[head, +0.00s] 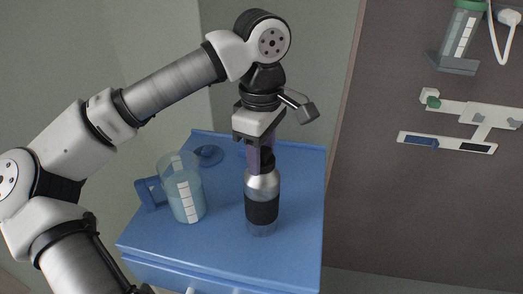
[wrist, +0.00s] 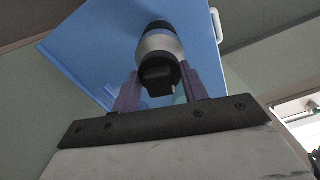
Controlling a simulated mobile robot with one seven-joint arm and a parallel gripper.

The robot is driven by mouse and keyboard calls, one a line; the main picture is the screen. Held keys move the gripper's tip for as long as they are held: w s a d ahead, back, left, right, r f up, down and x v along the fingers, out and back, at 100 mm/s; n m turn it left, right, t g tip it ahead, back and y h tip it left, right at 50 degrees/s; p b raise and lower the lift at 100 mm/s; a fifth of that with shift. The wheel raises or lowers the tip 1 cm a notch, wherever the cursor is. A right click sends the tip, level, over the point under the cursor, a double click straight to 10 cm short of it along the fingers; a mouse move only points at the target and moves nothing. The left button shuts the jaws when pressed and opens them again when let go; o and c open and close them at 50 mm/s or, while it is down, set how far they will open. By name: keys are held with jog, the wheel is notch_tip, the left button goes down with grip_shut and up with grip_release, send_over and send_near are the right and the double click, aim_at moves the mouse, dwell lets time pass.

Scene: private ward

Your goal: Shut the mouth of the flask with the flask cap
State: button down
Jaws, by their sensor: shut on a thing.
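The flask (head: 262,208), silver with a dark band, stands upright on the blue cabinet top. It also shows in the wrist view (wrist: 161,41), beyond the cap. The black flask cap (wrist: 158,76) is between the purple fingers of my gripper (wrist: 160,85). In the head view my gripper (head: 260,168) points down right above the flask, with the dark cap (head: 268,161) at the flask's mouth. My gripper is shut on the cap. The fingers and cap hide the mouth, so I cannot tell whether the cap is seated or just above it.
A clear measuring jug (head: 187,200) with bluish contents and a blue handle stands left of the flask. A small round blue object (head: 208,155) lies behind it on the cabinet top (head: 300,215). The top's right side is clear. Wall equipment (head: 460,125) hangs at the right.

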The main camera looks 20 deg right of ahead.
jog(key=m, duration=0.4)
jog(key=shift+m, duration=0.4)
jog(key=c, duration=0.7)
grip_release()
jog(key=shift+r, duration=0.1)
notch_tip(320, 180, up, 14)
jog(key=shift+f, duration=0.2)
jog(key=shift+o, duration=0.5)
jog(key=shift+a, duration=0.1)
